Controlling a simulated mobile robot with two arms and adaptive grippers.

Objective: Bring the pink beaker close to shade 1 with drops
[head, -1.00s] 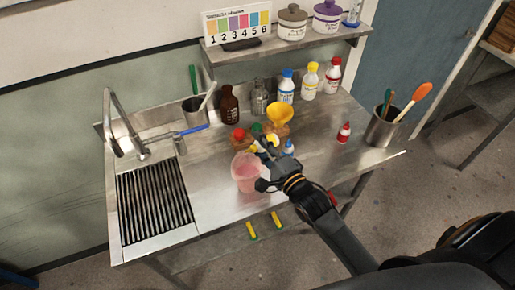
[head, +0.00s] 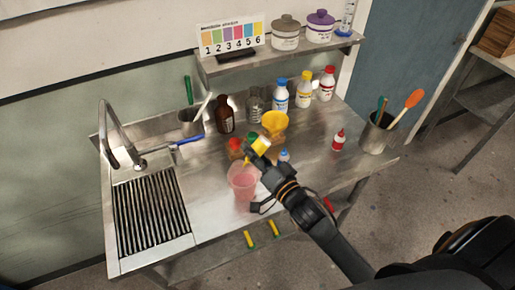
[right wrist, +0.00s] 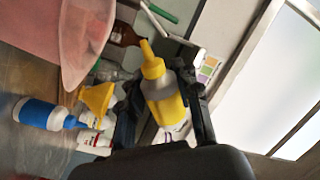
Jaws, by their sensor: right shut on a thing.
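The pink beaker (head: 243,182), clear with pink liquid, stands upright on the steel bench; its rim fills the upper left of the right wrist view (right wrist: 85,40). My right gripper (head: 263,152) is shut on a yellow dropper bottle (right wrist: 163,95) with a yellow nozzle. The bottle (head: 259,145) is tilted well over in the air beside and above the beaker, nozzle toward the left. I cannot see a falling drop. The shade card (head: 231,37) stands on the shelf; its shade 1 swatch (head: 206,40) is orange. My left gripper is out of view.
A red-capped dropper (head: 235,146), a blue-tipped dropper (head: 284,156) and a yellow funnel (head: 275,122) stand close by. The sink drainer (head: 151,215) is left; bench between is clear.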

